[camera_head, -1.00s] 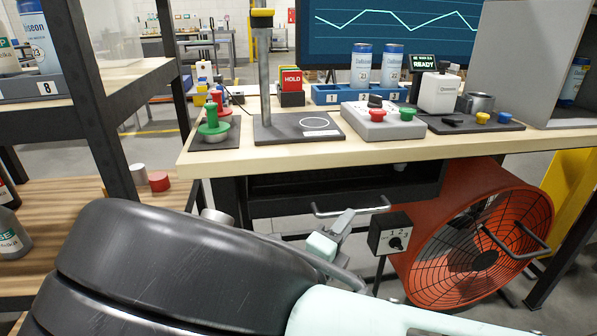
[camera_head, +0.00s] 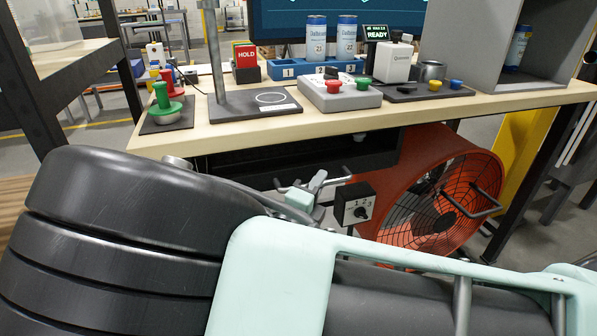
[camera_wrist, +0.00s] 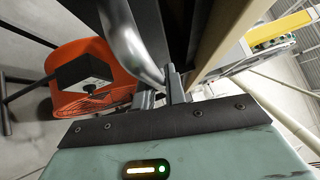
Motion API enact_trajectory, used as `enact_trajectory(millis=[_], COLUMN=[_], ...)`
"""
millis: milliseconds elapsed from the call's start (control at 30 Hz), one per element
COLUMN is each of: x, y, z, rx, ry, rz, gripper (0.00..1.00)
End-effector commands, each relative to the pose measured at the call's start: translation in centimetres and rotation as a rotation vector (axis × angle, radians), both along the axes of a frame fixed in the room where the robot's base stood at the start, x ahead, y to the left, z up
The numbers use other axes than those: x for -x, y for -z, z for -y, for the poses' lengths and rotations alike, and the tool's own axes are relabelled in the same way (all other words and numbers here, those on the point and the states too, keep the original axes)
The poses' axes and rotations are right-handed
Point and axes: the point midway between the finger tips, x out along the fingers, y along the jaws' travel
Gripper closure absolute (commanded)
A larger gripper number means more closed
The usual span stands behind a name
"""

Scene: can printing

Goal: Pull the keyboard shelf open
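The keyboard shelf (camera_head: 262,166) is a dark tray under the front of the wooden-topped table. A bent metal handle (camera_head: 340,179) sticks out from its front. My gripper (camera_head: 312,185) is at this handle, below the table edge, partly hidden behind my own arm in the head view. In the wrist view, the silver handle tube (camera_wrist: 132,45) runs down to between the two grey fingers of my gripper (camera_wrist: 160,92). The fingers stand close together and appear shut on the tube, though the contact is partly hidden. The shelf's inside is dark.
An orange fan (camera_head: 430,200) with a black switch box (camera_head: 355,204) stands on the floor right of the handle. The wooden tabletop (camera_head: 215,138) above carries a button box (camera_head: 340,95), cans and a cabinet (camera_head: 465,50). A yellow panel (camera_head: 522,150) stands beyond the fan.

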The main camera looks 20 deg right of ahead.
Motion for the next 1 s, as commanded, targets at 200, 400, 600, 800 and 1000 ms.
enact_trajectory(millis=[200,400,600,800,1000], x=[0.9,3.8,8.2,13.2,18.4], y=[-0.3,-0.7,-0.7,-0.6,-0.4], z=[0.0,-0.1,-0.1,-0.1,-0.1], rx=[0.000,0.003,0.002,0.002,0.001], ry=[0.000,-0.002,-0.003,-0.004,-0.003], rz=[-0.004,-0.007,-0.007,-0.007,-0.004], gripper=[1.00,1.00,1.00,1.00,1.00])
